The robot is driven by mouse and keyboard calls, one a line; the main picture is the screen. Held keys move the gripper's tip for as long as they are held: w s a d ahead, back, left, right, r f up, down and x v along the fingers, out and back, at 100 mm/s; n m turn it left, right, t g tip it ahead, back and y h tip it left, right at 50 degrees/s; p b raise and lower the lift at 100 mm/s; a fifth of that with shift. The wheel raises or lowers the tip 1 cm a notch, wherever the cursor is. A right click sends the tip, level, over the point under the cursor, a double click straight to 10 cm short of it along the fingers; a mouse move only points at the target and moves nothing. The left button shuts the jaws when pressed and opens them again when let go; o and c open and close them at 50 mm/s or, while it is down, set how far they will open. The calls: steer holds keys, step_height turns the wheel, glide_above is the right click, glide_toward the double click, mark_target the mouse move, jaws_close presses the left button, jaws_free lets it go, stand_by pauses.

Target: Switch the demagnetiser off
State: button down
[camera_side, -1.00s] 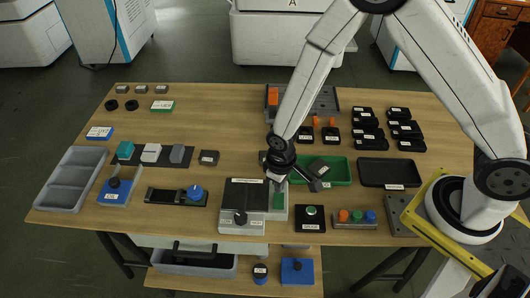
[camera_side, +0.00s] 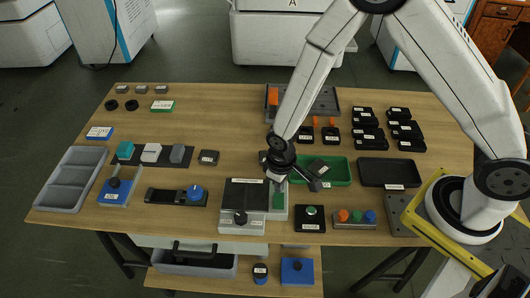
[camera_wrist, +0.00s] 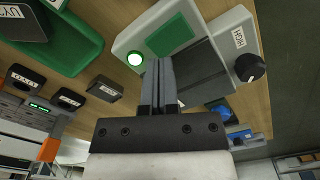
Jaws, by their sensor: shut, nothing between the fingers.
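A light grey machine with a dark top plate (camera_side: 245,192) stands near the front middle of the table; its label is too small to read, so I cannot confirm it is the demagnetiser. It has a black knob (camera_wrist: 250,67) beside a "HIGH" label, a green pad (camera_wrist: 170,35) and a round button (camera_wrist: 135,59) lit green-white. My gripper (camera_wrist: 158,66) is shut and empty, its fingertips close to the lit button and the pad's edge. I cannot tell whether they touch. In the side view my gripper (camera_side: 277,181) hides the button.
A green tray (camera_side: 340,181) lies right behind the machine. A black box with a green button (camera_side: 310,212) and a box with coloured buttons (camera_side: 356,218) stand to the right. A black slide with a blue knob (camera_side: 195,192) is to the left.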

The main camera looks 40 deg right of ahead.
steer(key=shift+f, duration=1.25)
stand_by(1.1)
steer(key=shift+r, duration=3.55)
steer(key=shift+d+r, duration=0.1)
steer(key=shift+d+r, duration=0.15)
steer(key=shift+r, duration=0.05)
steer(key=s+d+r+m+t, duration=0.2)
steer(key=s+d+r, duration=0.4)
steer(key=d+r, duration=0.5)
steer(key=shift+s+d+r+m+t, duration=0.15)
steer(key=shift+s+r+m+t, duration=0.15)
steer(key=shift+r+m, duration=0.25)
